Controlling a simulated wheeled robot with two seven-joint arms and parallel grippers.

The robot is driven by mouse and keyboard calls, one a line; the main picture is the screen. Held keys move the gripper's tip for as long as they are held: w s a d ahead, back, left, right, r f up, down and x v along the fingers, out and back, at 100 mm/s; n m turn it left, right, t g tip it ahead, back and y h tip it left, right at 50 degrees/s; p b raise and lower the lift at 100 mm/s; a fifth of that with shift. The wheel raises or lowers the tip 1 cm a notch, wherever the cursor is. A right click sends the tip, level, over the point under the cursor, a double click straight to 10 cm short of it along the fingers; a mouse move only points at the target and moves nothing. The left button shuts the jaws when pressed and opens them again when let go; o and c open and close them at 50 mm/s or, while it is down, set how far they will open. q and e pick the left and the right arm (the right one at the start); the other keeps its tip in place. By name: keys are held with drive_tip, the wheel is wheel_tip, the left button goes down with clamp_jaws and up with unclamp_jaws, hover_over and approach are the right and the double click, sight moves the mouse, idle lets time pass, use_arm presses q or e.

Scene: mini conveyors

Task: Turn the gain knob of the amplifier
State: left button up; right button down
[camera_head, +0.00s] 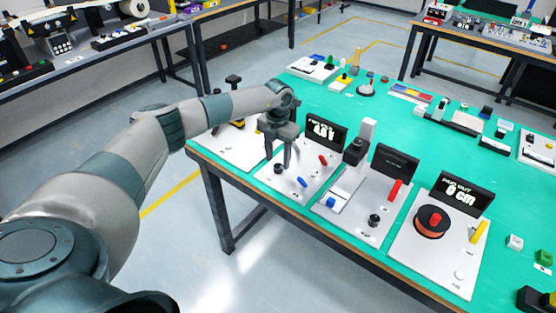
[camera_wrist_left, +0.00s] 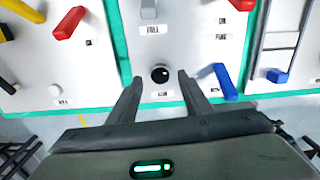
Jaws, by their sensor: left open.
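A white panel (camera_head: 268,181) with a tilted black display (camera_head: 325,131) stands near the table's front edge; its lit reading is hard to make out. A round black knob (camera_head: 278,168) sits on its front part, and it shows in the left wrist view (camera_wrist_left: 160,73). I cannot read a label naming it as the gain knob. My left gripper (camera_head: 277,160) is open above the panel. In the left wrist view its fingers (camera_wrist_left: 160,82) stand on either side of the knob, with gaps between; contact cannot be seen. My right gripper does not show.
A blue lever (camera_wrist_left: 225,82) lies close to the right finger. A red lever (camera_head: 323,159) is farther back on the panel. Neighbouring panels stand close on both sides, one with a red-topped reel (camera_head: 432,222). Green table surface (camera_head: 385,110) is free behind.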

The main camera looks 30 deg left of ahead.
sight(278, 168)
use_arm(q)
drive_tip(key=shift+f, duration=1.3)
drive_tip(key=c, duration=1.1)
drive_tip(key=shift+o, duration=0.2)
